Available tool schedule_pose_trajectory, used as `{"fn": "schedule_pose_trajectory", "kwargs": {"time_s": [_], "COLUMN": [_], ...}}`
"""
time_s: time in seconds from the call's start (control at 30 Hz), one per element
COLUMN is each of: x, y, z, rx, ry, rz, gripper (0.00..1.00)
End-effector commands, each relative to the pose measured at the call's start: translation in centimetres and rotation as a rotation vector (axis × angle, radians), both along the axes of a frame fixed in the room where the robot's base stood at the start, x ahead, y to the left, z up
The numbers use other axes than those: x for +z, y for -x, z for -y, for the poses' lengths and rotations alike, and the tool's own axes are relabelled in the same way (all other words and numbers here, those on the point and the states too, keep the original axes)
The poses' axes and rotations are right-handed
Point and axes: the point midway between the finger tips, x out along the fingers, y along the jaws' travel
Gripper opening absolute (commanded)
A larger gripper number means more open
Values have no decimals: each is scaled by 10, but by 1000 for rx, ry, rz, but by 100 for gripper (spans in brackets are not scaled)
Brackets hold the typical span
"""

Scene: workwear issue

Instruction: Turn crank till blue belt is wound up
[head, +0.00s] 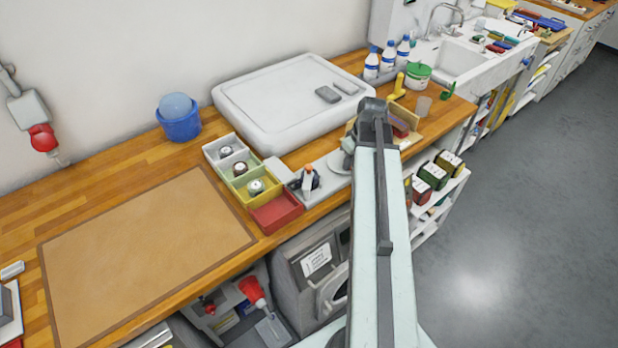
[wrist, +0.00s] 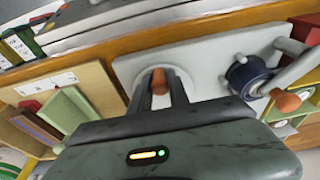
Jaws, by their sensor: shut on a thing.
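A pale grey plate (head: 338,168) on the bench carries a winding device. Its dark blue spool (wrist: 247,78) shows at the right in the wrist view, with a grey bar and an orange piece (wrist: 285,101) beside it. In the head view, the dark spool (head: 304,181) stands at the plate's left end. My gripper (wrist: 160,84) is shut on an upright orange knob (wrist: 159,80) over the plate, apart from the spool. The knob's link to the spool is hidden. No loose length of blue belt can be made out.
A divided tray (head: 277,213) with a red front compartment stands left of the device. A wooden box (head: 413,124) with book-like items is close on the right. A large white basin (head: 226,101) is behind. A brown mat (head: 150,255) lies clear at left.

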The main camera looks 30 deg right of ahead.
Motion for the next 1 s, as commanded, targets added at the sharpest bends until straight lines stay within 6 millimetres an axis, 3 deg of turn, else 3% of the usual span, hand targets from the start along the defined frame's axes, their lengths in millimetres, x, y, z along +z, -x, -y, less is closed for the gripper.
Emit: {"fn": "schedule_pose_trajectory", "kwargs": {"time_s": [0.17,0.2,0.27,0.63,1.0], "x": [0,0,0,5,49], "y": [2,2,2,1,1], "z": [4,4,4,3,3], "rx": [0,0,0,0,0], "ry": [1,1,1,0,-1], "rz": [-3,-3,-3,-2,-2], "gripper": [4,27,40,40,40]}}
